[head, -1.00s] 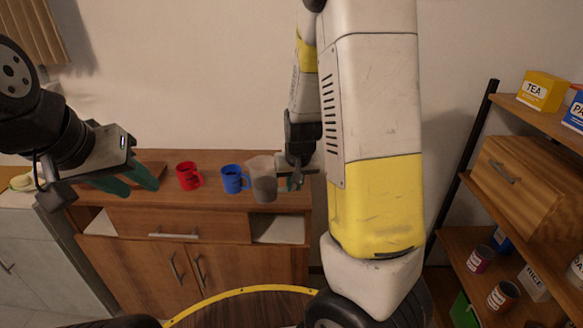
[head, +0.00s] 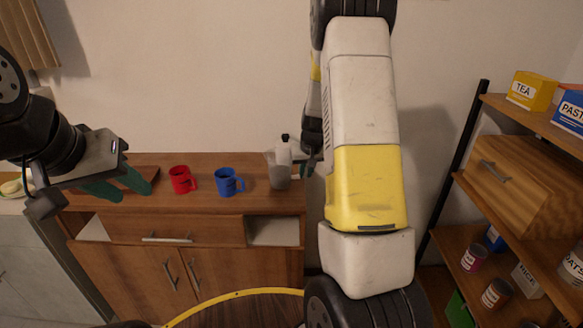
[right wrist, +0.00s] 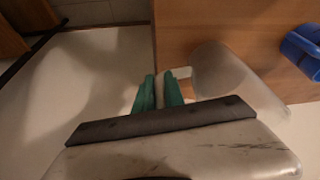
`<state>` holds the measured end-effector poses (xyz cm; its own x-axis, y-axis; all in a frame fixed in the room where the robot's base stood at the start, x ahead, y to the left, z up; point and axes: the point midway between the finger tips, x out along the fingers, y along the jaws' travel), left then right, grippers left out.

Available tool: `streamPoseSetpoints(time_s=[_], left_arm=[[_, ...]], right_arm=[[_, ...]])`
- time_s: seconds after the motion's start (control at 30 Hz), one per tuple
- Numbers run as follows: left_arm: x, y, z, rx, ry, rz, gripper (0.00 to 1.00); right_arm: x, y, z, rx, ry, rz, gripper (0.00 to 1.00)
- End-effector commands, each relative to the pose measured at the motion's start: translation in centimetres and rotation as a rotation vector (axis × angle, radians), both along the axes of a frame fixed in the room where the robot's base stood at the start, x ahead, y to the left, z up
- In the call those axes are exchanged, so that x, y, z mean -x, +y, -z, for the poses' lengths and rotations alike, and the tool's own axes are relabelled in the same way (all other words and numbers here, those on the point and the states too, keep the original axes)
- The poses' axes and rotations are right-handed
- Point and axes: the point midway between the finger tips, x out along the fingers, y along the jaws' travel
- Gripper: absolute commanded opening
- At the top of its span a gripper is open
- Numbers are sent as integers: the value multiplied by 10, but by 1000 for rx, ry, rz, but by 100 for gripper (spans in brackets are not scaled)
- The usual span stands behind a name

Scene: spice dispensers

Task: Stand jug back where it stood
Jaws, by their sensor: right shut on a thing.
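The translucent jug (head: 279,178) is at the right end of the wooden cabinet top, upright in the head view, with greyish lower part. It also shows in the right wrist view (right wrist: 240,82). My right gripper (right wrist: 160,90) is shut on the jug's handle (right wrist: 181,72), at the jug's right side in the head view. In the head view this gripper is mostly hidden by my own arm. Whether the jug's base touches the cabinet top I cannot tell. My left gripper (head: 124,190) is open and empty over the cabinet's left end.
A blue mug (head: 228,182) stands left of the jug, and a red mug (head: 181,179) further left. A white bottle with a black cap (head: 284,150) is behind the jug, partly hidden. A shelf unit (head: 480,195) with boxes and cans stands at the right.

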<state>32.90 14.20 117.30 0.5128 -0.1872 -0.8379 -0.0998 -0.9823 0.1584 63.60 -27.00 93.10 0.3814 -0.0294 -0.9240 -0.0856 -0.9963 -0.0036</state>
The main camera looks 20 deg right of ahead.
Motion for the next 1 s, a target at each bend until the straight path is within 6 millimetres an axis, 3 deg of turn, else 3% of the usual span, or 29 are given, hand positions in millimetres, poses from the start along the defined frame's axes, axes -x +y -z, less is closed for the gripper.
streamPoseSetpoints(time_s=[0.13, 0.5, 0.53, 0.6, 1.0], left_arm=[[0, 0, 0, 0, 0, 0, 36], [0, 0, 0, 0, 0, 0, 36], [0, 0, 0, 0, 0, 0, 36], [0, 0, 0, 0, 0, 0, 36], [0, 0, 0, 0, 0, 0, 36]], right_arm=[[0, 0, 16, -1, -1, 2, 0], [0, 0, 20, 1, -2, 1, 0], [0, 0, 20, 1, -1, 1, 20], [0, 0, 20, 1, -1, 1, 34], [0, 0, 15, 1, -3, 0, 36]])
